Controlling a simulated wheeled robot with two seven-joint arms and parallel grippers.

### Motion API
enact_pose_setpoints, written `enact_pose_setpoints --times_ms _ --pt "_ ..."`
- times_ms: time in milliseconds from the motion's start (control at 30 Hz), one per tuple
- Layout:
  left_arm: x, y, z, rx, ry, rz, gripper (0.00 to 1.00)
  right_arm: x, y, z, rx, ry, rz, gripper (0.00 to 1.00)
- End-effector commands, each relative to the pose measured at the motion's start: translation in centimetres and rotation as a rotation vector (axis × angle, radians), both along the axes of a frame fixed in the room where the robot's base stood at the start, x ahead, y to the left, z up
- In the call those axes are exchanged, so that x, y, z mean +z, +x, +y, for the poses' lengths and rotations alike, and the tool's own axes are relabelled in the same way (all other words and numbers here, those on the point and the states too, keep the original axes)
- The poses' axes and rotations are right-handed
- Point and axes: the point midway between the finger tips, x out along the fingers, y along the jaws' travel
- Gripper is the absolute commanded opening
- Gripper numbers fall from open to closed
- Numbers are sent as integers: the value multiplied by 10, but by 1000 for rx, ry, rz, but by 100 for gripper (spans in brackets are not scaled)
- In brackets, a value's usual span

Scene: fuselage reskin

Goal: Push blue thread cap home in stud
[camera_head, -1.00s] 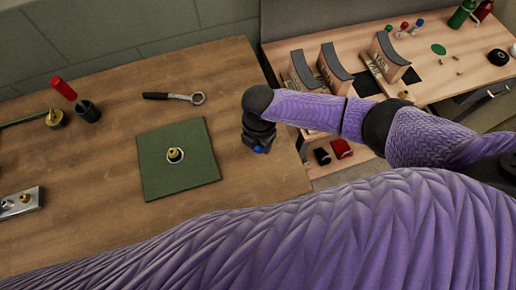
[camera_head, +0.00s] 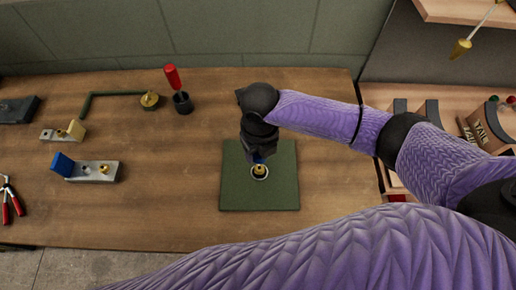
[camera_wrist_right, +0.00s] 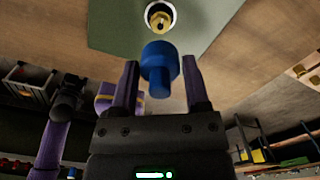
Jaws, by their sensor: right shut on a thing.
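The blue thread cap (camera_wrist_right: 160,62) is held between the two fingers of my right gripper (camera_wrist_right: 155,82). In the head view only a sliver of blue shows under the right gripper (camera_head: 258,157). The brass stud (camera_head: 260,170) stands in a white ring on the green mat (camera_head: 238,196). In the wrist view the stud (camera_wrist_right: 159,18) lies just beyond the cap, with a visible gap in the picture; the exact distance is unclear.
A red-handled tool in a dark cup (camera_head: 182,102) stands behind left of the mat. A metal block with a blue end (camera_head: 92,171) and red-handled pliers (camera_head: 12,200) lie at the left. The wood between them and the mat is clear.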

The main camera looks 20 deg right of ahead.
Motion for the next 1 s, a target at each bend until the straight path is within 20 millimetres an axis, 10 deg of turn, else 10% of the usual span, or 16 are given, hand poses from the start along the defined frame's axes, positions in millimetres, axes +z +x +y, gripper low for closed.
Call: enact_pose_setpoints --times_ms 967,1000 --pt "-29 -2 6 -6 10 7 69 -50 0 0 -3 0 -1 0" --pt "-29 -2 6 -6 10 7 69 -50 0 0 -3 0 -1 57"
